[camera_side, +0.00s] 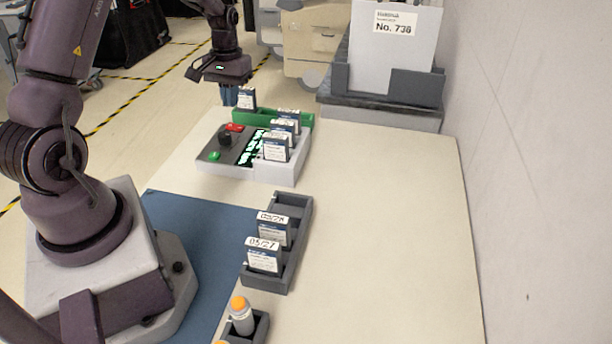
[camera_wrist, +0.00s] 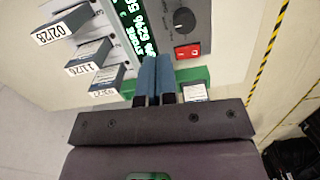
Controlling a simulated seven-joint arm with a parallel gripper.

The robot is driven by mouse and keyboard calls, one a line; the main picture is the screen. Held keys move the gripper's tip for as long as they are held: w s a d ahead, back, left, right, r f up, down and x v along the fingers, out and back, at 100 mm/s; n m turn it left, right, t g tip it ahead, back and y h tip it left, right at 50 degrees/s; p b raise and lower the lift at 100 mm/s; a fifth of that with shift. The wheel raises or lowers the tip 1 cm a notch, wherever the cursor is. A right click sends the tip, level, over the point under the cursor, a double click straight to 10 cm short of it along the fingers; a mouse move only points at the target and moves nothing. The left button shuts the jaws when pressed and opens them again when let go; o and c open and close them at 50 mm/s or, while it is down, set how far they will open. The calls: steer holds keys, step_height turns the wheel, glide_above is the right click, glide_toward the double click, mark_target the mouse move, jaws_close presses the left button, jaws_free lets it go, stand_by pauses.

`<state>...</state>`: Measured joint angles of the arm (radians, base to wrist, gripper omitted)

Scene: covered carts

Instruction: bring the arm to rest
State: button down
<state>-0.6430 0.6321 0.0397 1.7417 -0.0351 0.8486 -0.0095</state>
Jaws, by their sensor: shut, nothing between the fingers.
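My gripper (camera_side: 229,98) is shut and empty, with its two blue fingers together. In the side view it hangs above the far left end of the green tray (camera_side: 300,118), beside a labelled cartridge (camera_side: 246,98). In the wrist view the shut fingers of my gripper (camera_wrist: 155,68) overlap the lit display of the white device (camera_side: 292,172) and hide part of it. I cannot tell the exact height of the fingertips. My arm reaches out over the far end of the table.
Several labelled cartridges (camera_side: 276,148) stand in the device, near its black knob (camera_side: 225,138) and red switch (camera_wrist: 188,51). A dark grey rack (camera_side: 300,231) holds two cartridges. An orange-capped bottle (camera_side: 241,318) stands in front. A grey holder (camera_side: 416,87) stands at the back. The table's right side is clear.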

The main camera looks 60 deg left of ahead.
steer(key=s+d+r+m+t, duration=0.3)
steer(key=s+d+r, duration=0.3)
steer(key=d+r, duration=0.4)
steer(key=s+d+r+m+t, duration=0.3)
steer(key=s+d+r+m, duration=0.2)
steer(key=d+r, duration=0.5)
steer(key=s+d, duration=0.1)
steer(key=d, duration=0.4)
steer(key=shift+s+d+y, duration=0.3)
steer(key=shift+s+d, duration=0.1)
steer(key=shift+r, duration=0.1)
